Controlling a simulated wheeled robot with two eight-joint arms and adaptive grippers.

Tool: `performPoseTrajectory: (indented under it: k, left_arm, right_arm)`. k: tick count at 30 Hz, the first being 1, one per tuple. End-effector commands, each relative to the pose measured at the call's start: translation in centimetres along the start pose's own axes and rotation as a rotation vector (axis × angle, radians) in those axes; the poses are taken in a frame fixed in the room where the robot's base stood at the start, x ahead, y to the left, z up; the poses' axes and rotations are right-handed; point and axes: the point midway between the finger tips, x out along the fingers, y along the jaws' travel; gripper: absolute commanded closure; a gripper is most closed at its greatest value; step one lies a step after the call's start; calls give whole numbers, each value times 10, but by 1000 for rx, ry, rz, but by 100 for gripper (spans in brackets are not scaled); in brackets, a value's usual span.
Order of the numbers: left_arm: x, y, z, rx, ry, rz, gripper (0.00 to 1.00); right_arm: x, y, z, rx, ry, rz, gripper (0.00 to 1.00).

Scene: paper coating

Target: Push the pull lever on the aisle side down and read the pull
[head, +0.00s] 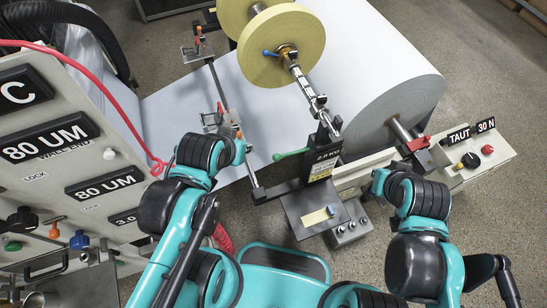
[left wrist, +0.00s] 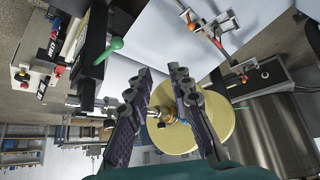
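The lever with a green handle (head: 290,154) sticks out to the left of a black post with a "2.0 KG" sign (head: 326,156). The handle also shows at upper left in the left wrist view (left wrist: 115,44). My left gripper (left wrist: 162,74) has its two dark fingers spread with nothing between them; the handle lies off to their left, apart. In the head view its fingers cannot be made out. A black sign reading "TAUT 30 N" (head: 471,130) stands on the box at right.
A large white paper roll (head: 405,92) and yellow discs (head: 282,45) on a shaft fill the back. A panel (head: 75,165) with "80 UM" signs stands at left. A grey plate (head: 313,208) lies below the post. Bare floor shows at right.

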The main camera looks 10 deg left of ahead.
Motion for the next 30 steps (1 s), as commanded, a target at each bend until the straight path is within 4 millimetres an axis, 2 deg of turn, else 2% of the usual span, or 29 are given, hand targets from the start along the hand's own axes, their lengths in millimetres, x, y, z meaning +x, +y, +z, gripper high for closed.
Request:
performPoseTrajectory:
  k: [8,15,21,30]
  left_arm:
    - [7,18,-15,61,-120,30,100]
    - [29,46,-26,160,-309,68,100]
    - [48,67,-26,231,-436,91,100]
    - [61,79,-21,272,-513,102,100]
  right_arm:
    - [-9,0,-7,0,0,0,100]
    - [-21,0,-15,0,0,0,100]
    - [-27,0,-20,0,0,0,100]
    - [-30,0,-22,0,0,0,100]
